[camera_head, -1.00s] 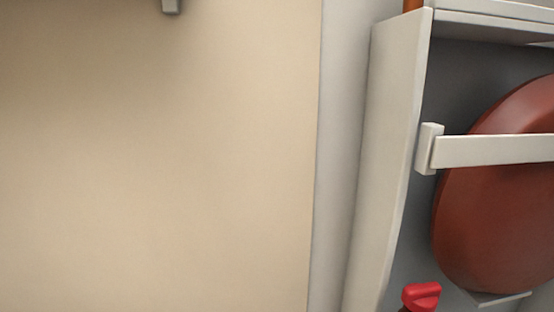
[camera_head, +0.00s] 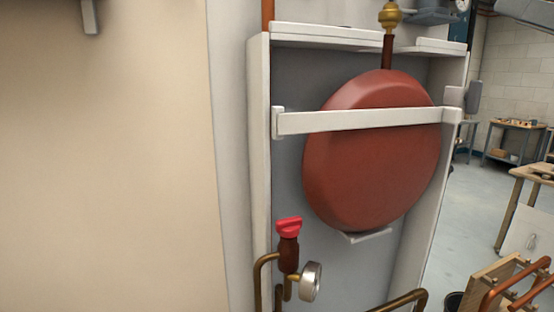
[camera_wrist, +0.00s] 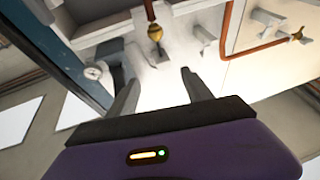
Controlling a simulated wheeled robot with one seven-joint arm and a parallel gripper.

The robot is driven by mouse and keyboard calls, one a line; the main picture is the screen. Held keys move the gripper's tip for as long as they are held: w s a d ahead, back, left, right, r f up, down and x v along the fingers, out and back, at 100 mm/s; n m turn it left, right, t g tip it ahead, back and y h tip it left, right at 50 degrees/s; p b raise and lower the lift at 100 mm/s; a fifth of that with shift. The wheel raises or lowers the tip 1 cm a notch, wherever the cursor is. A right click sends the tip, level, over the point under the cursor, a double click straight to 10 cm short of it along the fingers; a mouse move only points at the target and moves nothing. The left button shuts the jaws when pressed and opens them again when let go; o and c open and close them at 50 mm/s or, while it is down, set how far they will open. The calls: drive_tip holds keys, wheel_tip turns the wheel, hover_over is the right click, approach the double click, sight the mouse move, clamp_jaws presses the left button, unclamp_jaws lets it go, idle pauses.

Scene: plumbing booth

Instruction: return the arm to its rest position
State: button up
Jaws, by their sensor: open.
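My gripper (camera_wrist: 162,92) shows in the wrist view with its two dark fingers spread apart. It is open, and nothing is between the fingers. Beyond the fingers are a pale wall panel and a brass fitting (camera_wrist: 155,32) on a copper pipe. The fingers appear apart from these. My gripper does not show in the head view.
In the head view a red round tank (camera_head: 365,175) sits in a recess behind a white bar (camera_head: 350,120). Below are a red-handled valve (camera_head: 289,228) and a gauge (camera_head: 311,282). A wooden pipe stand (camera_head: 485,285) is at lower right. Open floor (camera_head: 475,200) lies to the right.

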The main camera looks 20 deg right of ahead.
drive_tip(key=s+d+r+m+t+h, duration=0.3)
drive_tip(key=d+r+t+h, duration=0.1)
drive_tip(key=w+d+f+m+h, duration=0.2)
drive_tip(key=d+f+m+h, duration=0.3)
drive_tip(key=f+h, duration=0.4)
drive_tip(key=a+f+m+g+h, duration=0.15)
drive_tip(key=a+f, duration=0.35)
drive_tip(key=f, duration=0.8)
drive_tip(key=a+f+m+g+h, duration=0.1)
drive_tip(key=a+f+g, duration=0.25)
drive_tip(key=f, duration=1.05)
drive_tip(key=s+a+f+n+g+y, duration=0.1)
drive_tip(key=s+a+f+n+y, duration=0.15)
drive_tip(key=s+a+f, duration=0.4)
drive_tip(key=s+a+f+n+y, duration=0.2)
drive_tip(key=s+a+f+y, duration=0.15)
drive_tip(key=a+f, duration=0.6)
drive_tip(key=s+a+f+n+g+y, duration=0.3)
drive_tip(key=s+a+f+g+y, duration=0.2)
drive_tip(key=s, duration=0.9)
drive_tip(key=a+f, duration=0.3)
drive_tip(key=f, duration=0.2)
drive_tip(key=shift+a+f+n+p, duration=0.2)
drive_tip(key=shift+f+n+p, duration=0.1)
drive_tip(key=shift+n+p, duration=0.1)
